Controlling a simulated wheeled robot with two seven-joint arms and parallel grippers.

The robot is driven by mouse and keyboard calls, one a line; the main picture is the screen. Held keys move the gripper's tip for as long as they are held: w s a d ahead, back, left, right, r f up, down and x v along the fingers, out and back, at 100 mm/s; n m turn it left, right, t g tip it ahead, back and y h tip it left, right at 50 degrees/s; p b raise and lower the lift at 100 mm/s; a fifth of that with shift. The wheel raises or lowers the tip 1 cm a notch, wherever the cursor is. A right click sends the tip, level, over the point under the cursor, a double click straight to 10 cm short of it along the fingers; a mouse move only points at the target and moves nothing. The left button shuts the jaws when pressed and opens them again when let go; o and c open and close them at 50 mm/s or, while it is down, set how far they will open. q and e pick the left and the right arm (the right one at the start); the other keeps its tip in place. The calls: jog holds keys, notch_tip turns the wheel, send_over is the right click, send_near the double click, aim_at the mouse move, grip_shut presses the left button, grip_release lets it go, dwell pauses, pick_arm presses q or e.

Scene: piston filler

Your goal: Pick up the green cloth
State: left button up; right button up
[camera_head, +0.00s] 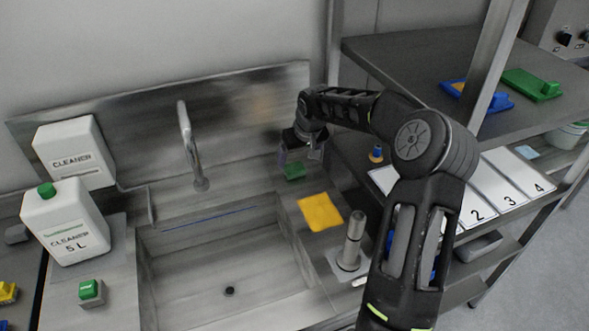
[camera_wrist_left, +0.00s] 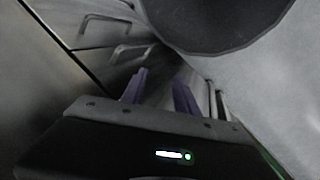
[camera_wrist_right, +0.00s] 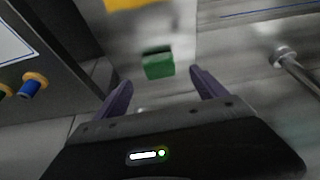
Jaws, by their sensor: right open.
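The green cloth (camera_head: 294,172) looks like a small folded block on the steel counter to the right of the faucet. In the right wrist view the green cloth (camera_wrist_right: 158,66) lies ahead of the fingertips, between their lines and apart from them. My right gripper (camera_head: 299,155) is open and empty, just above and behind the cloth; its two fingers also show in the right wrist view (camera_wrist_right: 161,84). My left gripper (camera_wrist_left: 160,82) shows only in its own wrist view, with a gap between its fingers and nothing seen in it.
A yellow cloth (camera_head: 320,212) lies in front of the green one, beside the sink basin (camera_head: 230,270). The faucet (camera_head: 190,150) stands left of my right gripper. A metal post (camera_head: 352,245) and a shelf rack (camera_head: 400,55) are to the right. Cleaner canisters (camera_head: 65,225) stand at left.

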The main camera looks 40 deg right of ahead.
aim_at(295, 167)
jog(key=shift+w+f, duration=0.2)
jog(key=shift+f, duration=0.2)
jog(key=shift+w+f, duration=0.1)
jog(key=shift+f, duration=0.2)
jog(key=p+x, duration=0.1)
jog(key=x, duration=0.2)
jog(key=shift+w+d+f+p, duration=0.15)
jog(key=shift+f+p, duration=0.05)
jog(key=shift+p, duration=0.2)
jog(key=shift+w+f, duration=0.2)
jog(key=shift+f, duration=0.3)
jog(key=shift+c, duration=0.3)
jog(key=c, duration=1.4)
